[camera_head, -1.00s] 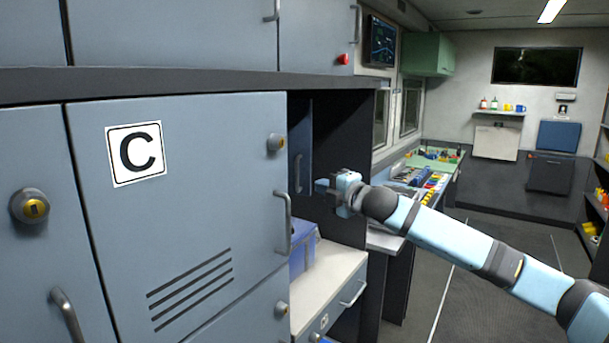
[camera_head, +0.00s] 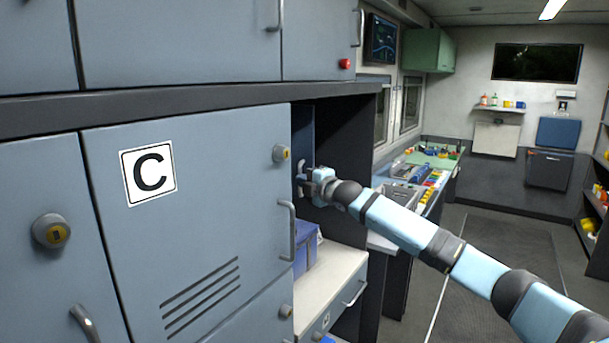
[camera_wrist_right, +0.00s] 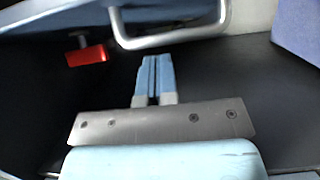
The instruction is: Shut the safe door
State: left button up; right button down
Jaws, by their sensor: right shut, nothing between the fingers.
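A blue-grey door (camera_head: 304,135) with a pale bar handle stands in the dark recess right of cabinet C; it appears to be the safe door. In the head view it is seen at a steep angle, partly hidden by the cabinet. In the right wrist view a blue-grey panel (camera_wrist_right: 60,24) and a metal bar handle (camera_wrist_right: 172,42) lie just beyond my fingertips. My right gripper (camera_head: 304,188) is shut and empty beside the handle; its blue fingers also show in the right wrist view (camera_wrist_right: 157,62). I cannot tell whether they touch the handle. My left gripper is not in view.
The closed cabinet C door (camera_head: 225,180) stands left of the recess. Below the recess, a blue box (camera_head: 306,247) rests on a pale counter (camera_head: 335,280). A red part (camera_wrist_right: 88,55) shows left of the handle in the right wrist view. The aisle floor at right is clear.

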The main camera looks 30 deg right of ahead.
jog(key=shift+w+d, duration=0.4)
jog(key=shift+w, duration=0.05)
dwell(0.3)
jog(key=shift+d, duration=0.15)
jog(key=shift+w+d, duration=0.15)
jog(key=shift+d, duration=0.1)
